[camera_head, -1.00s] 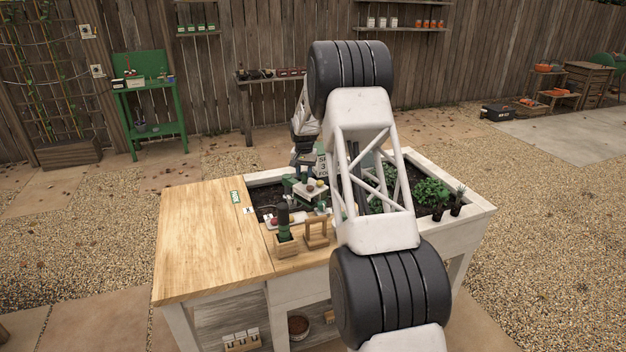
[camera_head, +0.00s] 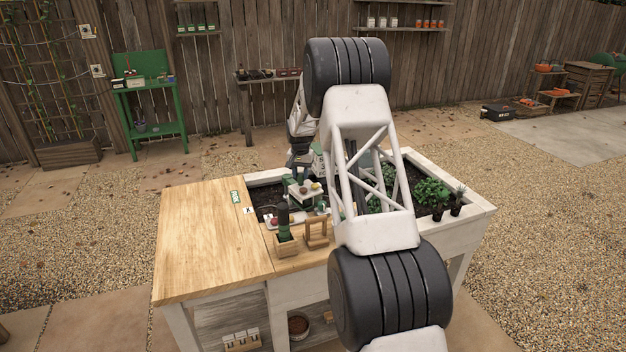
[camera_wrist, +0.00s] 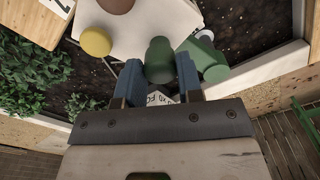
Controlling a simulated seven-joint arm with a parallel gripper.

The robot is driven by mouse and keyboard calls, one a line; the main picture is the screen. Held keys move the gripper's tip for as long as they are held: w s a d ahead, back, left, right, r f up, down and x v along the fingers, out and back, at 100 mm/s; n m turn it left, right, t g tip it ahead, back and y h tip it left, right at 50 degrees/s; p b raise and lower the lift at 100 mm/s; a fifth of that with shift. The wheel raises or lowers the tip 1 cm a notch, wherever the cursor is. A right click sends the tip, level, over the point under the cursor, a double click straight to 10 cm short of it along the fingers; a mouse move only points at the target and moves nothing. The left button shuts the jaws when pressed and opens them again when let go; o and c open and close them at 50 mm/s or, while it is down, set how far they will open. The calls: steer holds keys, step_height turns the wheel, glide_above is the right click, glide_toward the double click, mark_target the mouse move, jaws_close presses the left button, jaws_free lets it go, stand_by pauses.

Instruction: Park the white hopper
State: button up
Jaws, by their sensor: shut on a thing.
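The white hopper (camera_wrist: 140,32) fills the top of the wrist view, with a yellow knob (camera_wrist: 96,41), a brown knob (camera_wrist: 117,4) and a green knob (camera_wrist: 159,58) on it. My gripper (camera_wrist: 160,68) has its two blue fingers closed around the part at the green knob; the exact contact is partly hidden. In the head view the white hopper (camera_head: 304,190) is over the near left part of the soil bed, with my gripper (camera_head: 301,174) above it. Whether its underside touches anything cannot be told.
A wooden holder with a dark green bottle (camera_head: 284,227) and a wooden frame (camera_head: 316,233) stand at the bed's front edge. Green plants (camera_head: 431,193) grow at right. The wooden worktop (camera_head: 205,240) at left is mostly clear. My arm hides the bed's middle.

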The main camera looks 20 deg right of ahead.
steer(key=shift+s+a, duration=0.15)
steer(key=shift+a, duration=0.9)
steer(key=shift+a, duration=0.85)
steer(key=shift+a, duration=0.8)
